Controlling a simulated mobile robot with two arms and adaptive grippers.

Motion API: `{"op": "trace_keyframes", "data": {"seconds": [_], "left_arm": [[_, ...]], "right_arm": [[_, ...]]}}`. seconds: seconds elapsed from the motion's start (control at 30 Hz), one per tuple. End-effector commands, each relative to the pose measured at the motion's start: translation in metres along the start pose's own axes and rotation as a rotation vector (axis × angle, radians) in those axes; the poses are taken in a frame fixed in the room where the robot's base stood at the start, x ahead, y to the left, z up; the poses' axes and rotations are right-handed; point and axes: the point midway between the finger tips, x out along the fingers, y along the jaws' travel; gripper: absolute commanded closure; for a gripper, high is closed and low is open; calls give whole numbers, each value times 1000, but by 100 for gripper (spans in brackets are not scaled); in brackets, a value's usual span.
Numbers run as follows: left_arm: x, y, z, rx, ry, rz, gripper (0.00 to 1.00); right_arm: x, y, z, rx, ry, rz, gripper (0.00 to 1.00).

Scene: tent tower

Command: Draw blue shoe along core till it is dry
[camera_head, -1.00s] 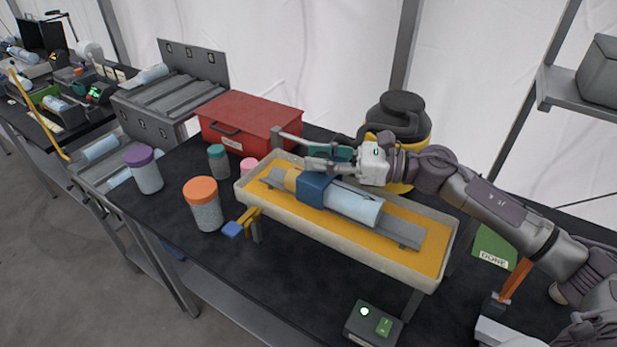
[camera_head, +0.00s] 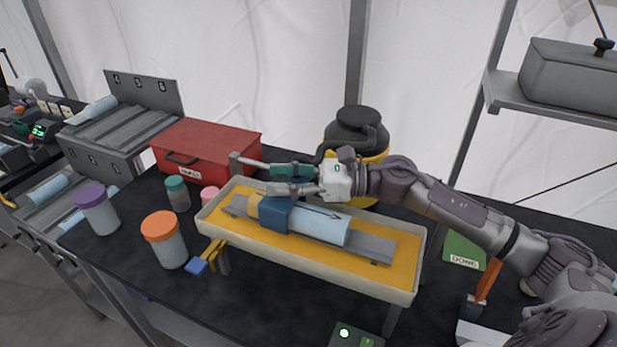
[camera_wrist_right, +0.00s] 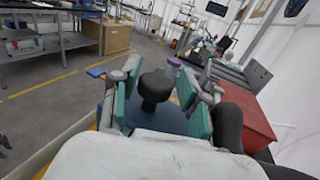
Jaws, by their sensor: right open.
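The blue shoe (camera_head: 275,214) sits around the pale blue core (camera_head: 318,225), near the core's tan left end (camera_head: 251,206). The core lies on a grey bar in a long tray (camera_head: 300,272) with a yellow floor. A black arrow on the core points right. My right gripper (camera_head: 252,174) reaches in from the right above the shoe. In the right wrist view its teal-padded fingers are apart, either side of a dark knob (camera_wrist_right: 155,88) on the blue shoe (camera_wrist_right: 165,116). I cannot tell whether the pads touch it. The knob is hidden in the head view.
Jars with orange (camera_head: 165,240), purple (camera_head: 96,210) and teal (camera_head: 177,193) lids stand left of the tray. A red case (camera_head: 207,148) and a yellow-black canister (camera_head: 357,138) stand behind. A box with a lit button (camera_head: 345,334) is in front.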

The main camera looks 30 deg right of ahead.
Motion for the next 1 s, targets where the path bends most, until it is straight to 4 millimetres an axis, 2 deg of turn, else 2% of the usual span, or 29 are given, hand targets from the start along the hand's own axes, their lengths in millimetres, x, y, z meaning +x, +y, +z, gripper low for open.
{"op": "trace_keyframes", "data": {"seconds": [0.4,0.6,0.8,1.0], "left_arm": [[0,3,1,1,-2,4,60],[0,3,2,1,-3,4,60],[0,4,2,1,-3,4,60],[0,4,2,1,-3,4,60]], "right_arm": [[-70,0,-2,4,5,0,55],[-96,0,-2,3,3,1,55],[-109,0,-1,0,3,1,55],[-111,0,0,-1,2,2,55]]}}
